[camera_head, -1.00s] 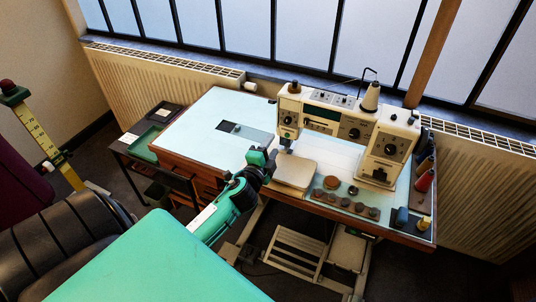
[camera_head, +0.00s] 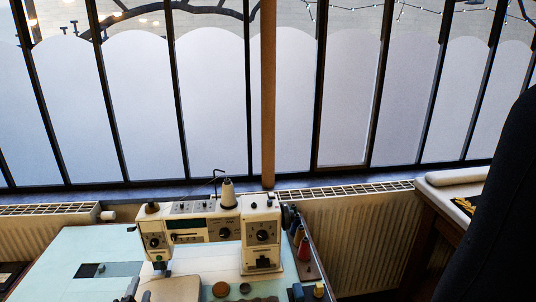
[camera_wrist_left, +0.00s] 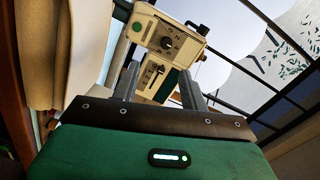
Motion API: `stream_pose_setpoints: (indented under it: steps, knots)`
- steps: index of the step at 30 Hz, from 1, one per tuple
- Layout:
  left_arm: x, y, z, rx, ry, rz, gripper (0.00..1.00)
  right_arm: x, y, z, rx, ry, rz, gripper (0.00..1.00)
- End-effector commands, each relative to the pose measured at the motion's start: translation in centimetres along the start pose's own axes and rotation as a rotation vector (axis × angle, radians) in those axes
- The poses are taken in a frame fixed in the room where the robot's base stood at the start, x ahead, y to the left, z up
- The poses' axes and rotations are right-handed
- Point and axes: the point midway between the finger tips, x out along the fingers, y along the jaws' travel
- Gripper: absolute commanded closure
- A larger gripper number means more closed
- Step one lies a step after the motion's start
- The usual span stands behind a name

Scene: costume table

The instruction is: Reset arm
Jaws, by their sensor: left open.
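In the left wrist view the machine (camera_wrist_left: 172,30) shows behind the fingers; I cannot tell the exact gap. My right gripper is not in view.
Round brown pieces (camera_head: 221,289) and a red thread cone (camera_head: 304,250) sit on the table's right side. A radiator (camera_head: 350,240) and tall windows (camera_head: 212,100) stand behind. A second table (camera_head: 425,215) and a large dark shape (camera_head: 510,200) are at the right.

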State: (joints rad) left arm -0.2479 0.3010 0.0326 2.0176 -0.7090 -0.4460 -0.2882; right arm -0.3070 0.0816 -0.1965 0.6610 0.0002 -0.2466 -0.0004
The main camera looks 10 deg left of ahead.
Motion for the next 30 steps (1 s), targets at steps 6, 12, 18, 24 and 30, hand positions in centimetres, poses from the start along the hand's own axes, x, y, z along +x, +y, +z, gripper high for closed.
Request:
stream_pose_setpoints:
  steps: [6,12,18,24,30]
  knots:
    - [-6.7,4.9,0.4,-0.328,-0.231,0.246,0.55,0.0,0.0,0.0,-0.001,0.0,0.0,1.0]
    - [-15.1,9.6,-0.8,-0.589,-0.461,0.542,0.55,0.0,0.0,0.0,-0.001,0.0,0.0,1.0]
    - [-21.6,11.8,-2.4,-0.711,-0.607,0.758,0.55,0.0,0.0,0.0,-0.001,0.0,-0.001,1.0]
    - [-27.0,12.6,-4.1,-0.779,-0.714,0.933,0.55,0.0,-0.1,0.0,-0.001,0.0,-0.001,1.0]
    - [-28.7,15.0,-4.3,-0.793,-0.771,1.019,0.55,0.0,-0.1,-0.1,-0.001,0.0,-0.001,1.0]
